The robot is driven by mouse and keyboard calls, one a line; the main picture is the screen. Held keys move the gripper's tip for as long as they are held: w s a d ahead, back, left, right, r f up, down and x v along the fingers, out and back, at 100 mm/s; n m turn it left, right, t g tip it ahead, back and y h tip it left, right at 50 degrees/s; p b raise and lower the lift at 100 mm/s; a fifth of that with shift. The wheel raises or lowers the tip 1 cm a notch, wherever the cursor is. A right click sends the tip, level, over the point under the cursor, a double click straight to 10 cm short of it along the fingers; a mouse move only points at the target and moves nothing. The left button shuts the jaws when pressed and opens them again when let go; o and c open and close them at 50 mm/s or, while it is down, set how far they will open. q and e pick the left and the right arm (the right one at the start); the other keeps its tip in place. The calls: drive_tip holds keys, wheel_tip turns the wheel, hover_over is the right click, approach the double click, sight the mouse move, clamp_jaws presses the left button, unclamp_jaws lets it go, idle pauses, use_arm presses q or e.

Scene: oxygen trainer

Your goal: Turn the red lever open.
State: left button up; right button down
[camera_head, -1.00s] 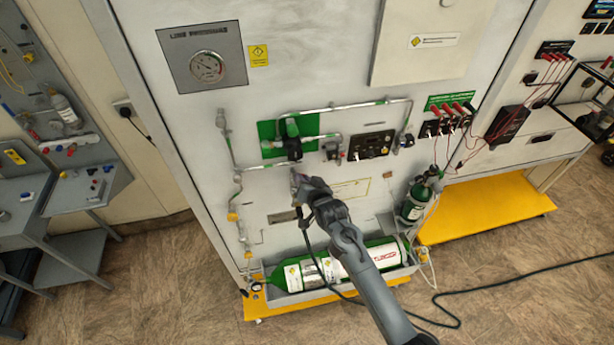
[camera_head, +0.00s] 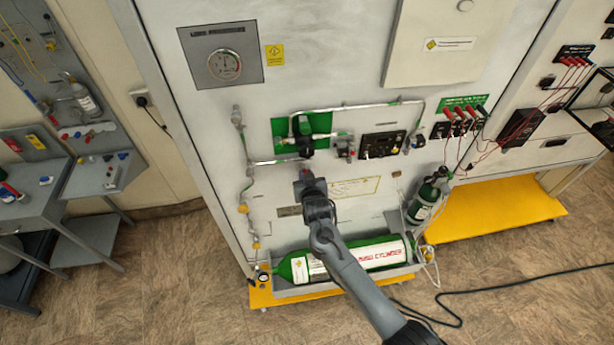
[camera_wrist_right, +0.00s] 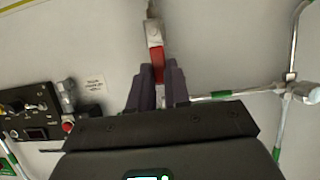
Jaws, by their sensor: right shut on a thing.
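The red lever (camera_wrist_right: 157,62) shows in the right wrist view, with a pale metal end above its red part. My right gripper (camera_wrist_right: 158,78) has its two dark fingers on either side of the red part and is shut on it. In the head view my right gripper (camera_head: 304,178) is at the panel, just below the green-backed valve (camera_head: 304,136) and its pipe. The lever is too small and covered there to read its angle. My left gripper is not in view.
A silver pipe (camera_wrist_right: 225,95) with green bands runs beside the fingers. A black switch box (camera_wrist_right: 30,117) is at the left of the wrist view. In the head view a green cylinder (camera_head: 376,255) lies below my arm, and a smaller cylinder (camera_head: 425,200) stands to its right.

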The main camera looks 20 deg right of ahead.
drive_tip(key=shift+f, duration=0.1)
drive_tip(key=c, duration=1.1)
unclamp_jaws()
drive_tip(key=shift+s, duration=0.1)
drive_tip(key=shift+b+v, duration=0.5)
drive_tip(key=shift+v, duration=4.8)
